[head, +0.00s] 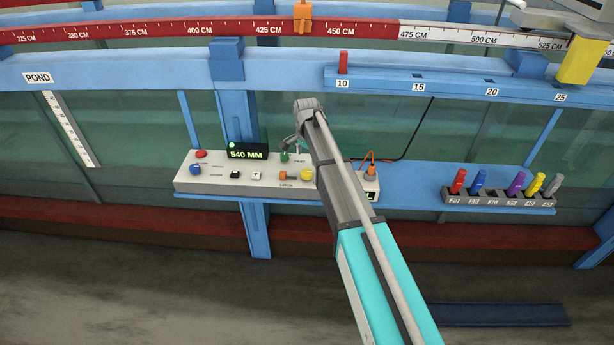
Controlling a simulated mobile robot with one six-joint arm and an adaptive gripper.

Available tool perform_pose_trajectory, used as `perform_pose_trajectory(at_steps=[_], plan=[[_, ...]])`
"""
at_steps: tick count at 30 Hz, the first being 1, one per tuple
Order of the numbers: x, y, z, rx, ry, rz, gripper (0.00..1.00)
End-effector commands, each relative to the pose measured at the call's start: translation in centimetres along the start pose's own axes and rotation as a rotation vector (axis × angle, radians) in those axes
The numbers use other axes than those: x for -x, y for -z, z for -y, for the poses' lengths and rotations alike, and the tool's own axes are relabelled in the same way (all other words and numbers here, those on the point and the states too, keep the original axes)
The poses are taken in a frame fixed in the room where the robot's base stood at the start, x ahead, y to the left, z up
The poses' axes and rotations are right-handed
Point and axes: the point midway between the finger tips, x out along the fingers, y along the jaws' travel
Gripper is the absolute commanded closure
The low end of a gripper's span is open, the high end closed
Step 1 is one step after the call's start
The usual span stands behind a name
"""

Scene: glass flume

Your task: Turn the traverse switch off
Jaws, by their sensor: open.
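A pale control panel (222,181) sits on a blue shelf against the glass flume. A black display (247,152) on it reads 540 MM. The panel carries a red button (201,154), a blue button (195,171), a green knob (285,157), an orange control (289,176), a yellow button (307,174) and small black and white buttons. Most labels are too small to read, so I cannot tell which control is the traverse switch. My gripper (289,143) is open and empty-looking, in front of the panel's upper right near the green knob. My arm hides the panel's right part.
An orange plug (371,166) with a cable stands right of my arm. A grey rack (490,198) of several coloured pegs sits on the right shelf. A blue rail (450,83) and red scale (200,30) run above. A yellow block (583,60) hangs upper right.

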Motion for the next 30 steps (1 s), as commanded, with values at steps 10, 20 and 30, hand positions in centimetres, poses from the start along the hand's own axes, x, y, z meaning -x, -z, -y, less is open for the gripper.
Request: perform_pose_trajectory(at_steps=[10, 20, 30], plan=[[-3.1, 0.0, 0.0, 0.000, 0.000, 0.000, 0.05], [-5.5, 0.0, 0.0, 0.000, 0.000, 0.000, 0.05], [-6.7, 0.0, 0.0, 0.000, 0.000, 0.000, 0.05]])
